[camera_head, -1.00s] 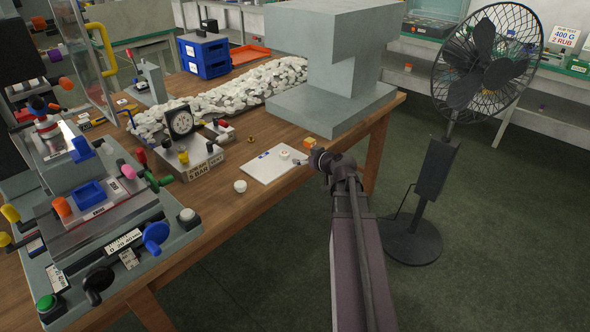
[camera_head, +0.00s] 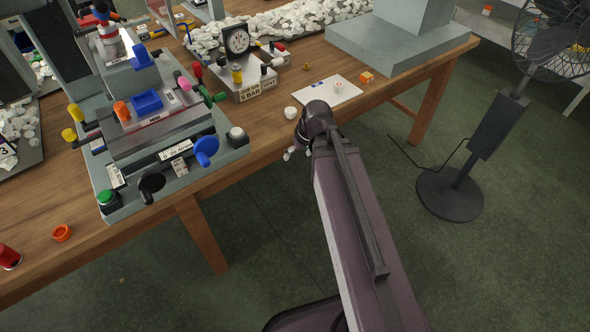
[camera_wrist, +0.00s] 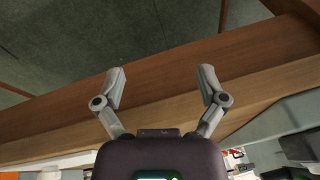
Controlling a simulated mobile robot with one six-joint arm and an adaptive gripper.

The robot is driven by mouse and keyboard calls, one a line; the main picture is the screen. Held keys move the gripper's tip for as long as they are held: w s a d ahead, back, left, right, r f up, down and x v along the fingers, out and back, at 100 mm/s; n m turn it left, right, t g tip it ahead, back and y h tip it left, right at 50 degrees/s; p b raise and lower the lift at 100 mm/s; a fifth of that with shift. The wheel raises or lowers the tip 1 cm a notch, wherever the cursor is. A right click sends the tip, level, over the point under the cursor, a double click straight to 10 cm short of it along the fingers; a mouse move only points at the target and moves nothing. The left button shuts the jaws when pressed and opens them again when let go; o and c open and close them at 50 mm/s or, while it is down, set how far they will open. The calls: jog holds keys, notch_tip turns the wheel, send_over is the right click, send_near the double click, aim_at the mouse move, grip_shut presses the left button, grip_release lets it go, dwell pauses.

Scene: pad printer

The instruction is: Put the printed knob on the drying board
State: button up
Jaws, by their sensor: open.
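Another white, round knob-like piece (camera_head: 291,112) stands on the table left of the board. My gripper (camera_head: 297,153) is at the table's front edge, below and apart from both pieces. In the wrist view my gripper (camera_wrist: 162,90) has its fingers spread with nothing between them. Any print on the piece beside the board is too small to make out.
The pad printer (camera_head: 165,140) with coloured knobs fills the table's left. A gauge box (camera_head: 240,75) stands behind the loose piece. A grey block machine (camera_head: 400,45) and a fan (camera_head: 465,150) are farther right.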

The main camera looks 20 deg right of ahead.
jog(key=s, duration=0.1)
jog(key=s+a+m+g+h, duration=0.1)
jog(key=s, duration=0.1)
jog(key=s+a+g+h, duration=0.1)
jog(key=s, duration=0.1)
jog(key=shift+a+f, duration=0.2)
jog(key=shift+f, duration=0.2)
notch_tip(320, 180, up, 20)
jog(key=p, duration=1.9)
jog(key=shift+f+p, duration=0.15)
jog(key=shift+p, duration=0.2)
